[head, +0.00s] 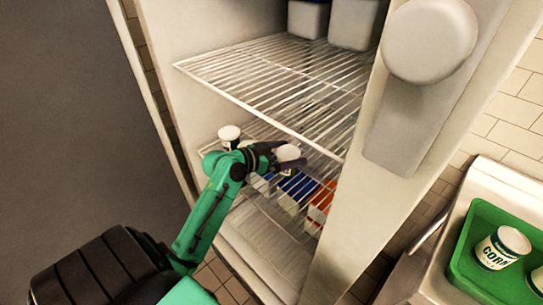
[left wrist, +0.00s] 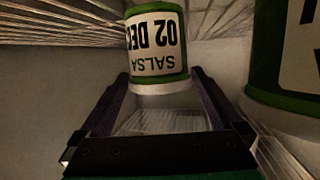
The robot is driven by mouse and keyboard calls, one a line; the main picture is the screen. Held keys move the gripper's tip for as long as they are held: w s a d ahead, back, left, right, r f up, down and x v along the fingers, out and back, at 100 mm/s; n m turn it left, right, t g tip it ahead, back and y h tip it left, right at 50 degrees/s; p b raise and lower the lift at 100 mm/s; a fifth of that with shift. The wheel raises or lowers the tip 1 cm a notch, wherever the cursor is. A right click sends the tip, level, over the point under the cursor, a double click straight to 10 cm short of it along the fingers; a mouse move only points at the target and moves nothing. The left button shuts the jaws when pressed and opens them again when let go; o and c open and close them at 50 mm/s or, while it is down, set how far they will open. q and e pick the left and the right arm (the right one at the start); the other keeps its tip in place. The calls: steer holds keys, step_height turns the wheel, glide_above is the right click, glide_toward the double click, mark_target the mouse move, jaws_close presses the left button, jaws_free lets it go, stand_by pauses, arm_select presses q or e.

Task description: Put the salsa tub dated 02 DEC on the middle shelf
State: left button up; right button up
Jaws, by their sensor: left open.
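The salsa tub dated 02 DEC (left wrist: 157,45) is white with green bands, and its label reads upside down in the left wrist view. In the head view it appears as a pale tub (head: 288,154) at my left gripper (head: 277,156), low in the fridge. My left gripper also shows in the left wrist view (left wrist: 159,80). Its jaws are open, one finger on each side of the tub's lid end; whether they touch it I cannot tell. The wire shelf (head: 270,75) above the gripper holds pale bins at its back. My right gripper is not in view.
Another green-banded tub (left wrist: 285,60) stands close beside; a white-lidded tub (head: 229,132) shows left of the gripper. Blue boxes (head: 298,186) and an orange box (head: 321,200) sit lower down. The upper shelf's front is clear. A green tray (head: 463,262) holds a corn can (head: 503,247).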

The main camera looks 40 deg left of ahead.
arm_select(q)
steer(key=b+v, duration=0.1)
steer(key=v, duration=0.8)
